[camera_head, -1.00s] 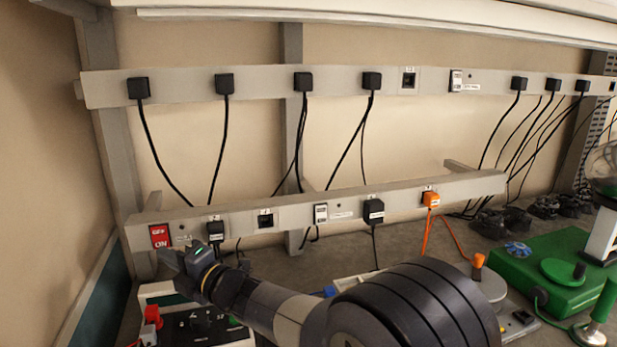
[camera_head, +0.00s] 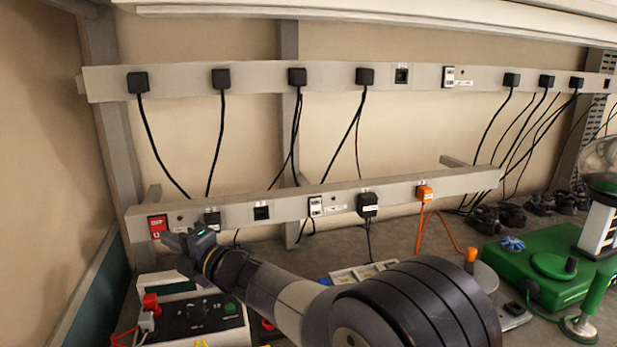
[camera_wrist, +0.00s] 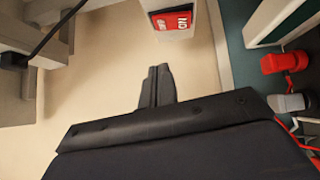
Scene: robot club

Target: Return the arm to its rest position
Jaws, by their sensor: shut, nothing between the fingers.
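My gripper (camera_head: 172,241) is at the lower left of the head view, just below the left end of the lower power strip. Its fingers are shut together with nothing between them, and they also show in the wrist view (camera_wrist: 157,88). A red switch (camera_head: 157,227) marked OFF and ON sits at the strip's left end, close beyond my fingertips in the head view. The switch also shows at the top of the wrist view (camera_wrist: 172,20), apart from the fingers. My arm reaches in from the bottom of the head view and hides part of the bench.
The lower power strip (camera_head: 285,206) carries plugs, including an orange one (camera_head: 425,193). The upper strip (camera_head: 330,80) holds several black plugs with hanging cables. A control box (camera_head: 195,320) with a red connector stands below my gripper. A green machine (camera_head: 550,265) stands at right.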

